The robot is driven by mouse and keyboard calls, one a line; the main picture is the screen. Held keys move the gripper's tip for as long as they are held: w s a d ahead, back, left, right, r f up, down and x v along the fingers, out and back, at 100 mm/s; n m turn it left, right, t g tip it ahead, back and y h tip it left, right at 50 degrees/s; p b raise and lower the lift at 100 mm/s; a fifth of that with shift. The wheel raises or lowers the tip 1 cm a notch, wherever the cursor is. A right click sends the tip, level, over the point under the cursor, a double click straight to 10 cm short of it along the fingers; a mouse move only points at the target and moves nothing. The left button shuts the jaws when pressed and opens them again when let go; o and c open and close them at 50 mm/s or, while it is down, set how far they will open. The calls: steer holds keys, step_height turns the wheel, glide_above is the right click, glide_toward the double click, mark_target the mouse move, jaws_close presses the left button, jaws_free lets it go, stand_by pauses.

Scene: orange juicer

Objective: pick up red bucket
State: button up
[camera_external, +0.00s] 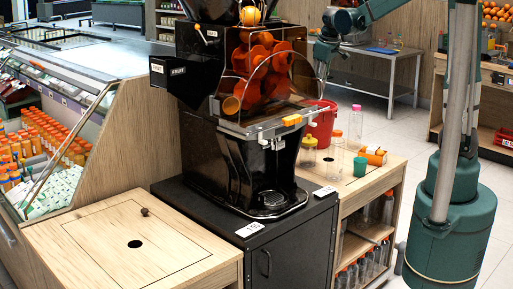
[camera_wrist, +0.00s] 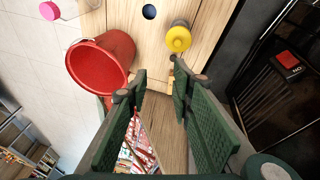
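The red bucket (camera_wrist: 103,66) lies to the left of my gripper in the wrist view, with its open mouth facing the camera and a thin wire handle at its rim. In the external view the bucket (camera_external: 323,127) stands on the wooden counter behind the bottles, partly hidden by the juicer. My gripper (camera_wrist: 153,84) is open, its two green fingers apart with nothing gripped between them. The left finger is close to the bucket's right side; I cannot tell whether they touch. In the external view my gripper (camera_external: 322,62) is above the bucket, beside the juicer.
The black juicer (camera_external: 205,100) stands left of the bucket. A yellow-capped bottle (camera_wrist: 179,38) and a pink-capped bottle (camera_wrist: 49,10) are near it. A green cup (camera_external: 360,166) and a fallen orange bottle (camera_external: 373,156) lie on the counter (camera_external: 387,172). A printed packet (camera_wrist: 138,150) shows below the fingers.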

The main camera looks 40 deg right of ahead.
steer(key=w+d+f+g+p, duration=0.1)
steer(key=w+d+f+p, duration=0.1)
steer(key=w+d+f, duration=0.6)
steer(key=n+g, duration=0.1)
steer(key=g, duration=0.1)
glide_above(310, 130)
steer(key=f, duration=0.6)
steer(key=shift+a+f+p, duration=0.35)
steer(key=shift+a+f, duration=0.05)
steer(key=shift+f, duration=0.1)
steer(key=shift+f, duration=0.1)
steer(key=shift+w+d+f+b, duration=0.1)
steer(key=shift+d+f+b, duration=0.1)
steer(key=shift+f, duration=0.9)
steer(key=shift+w+d+f+b, duration=0.1)
steer(key=shift+f+b, duration=0.05)
steer(key=shift+f, duration=0.95)
steer(key=shift+d+f+b, duration=0.1)
steer(key=shift+f+b, duration=0.1)
steer(key=shift+f, duration=0.9)
steer(key=shift+d+f+b, duration=0.2)
steer(key=shift+f+b, duration=0.4)
steer(key=shift+f, duration=2)
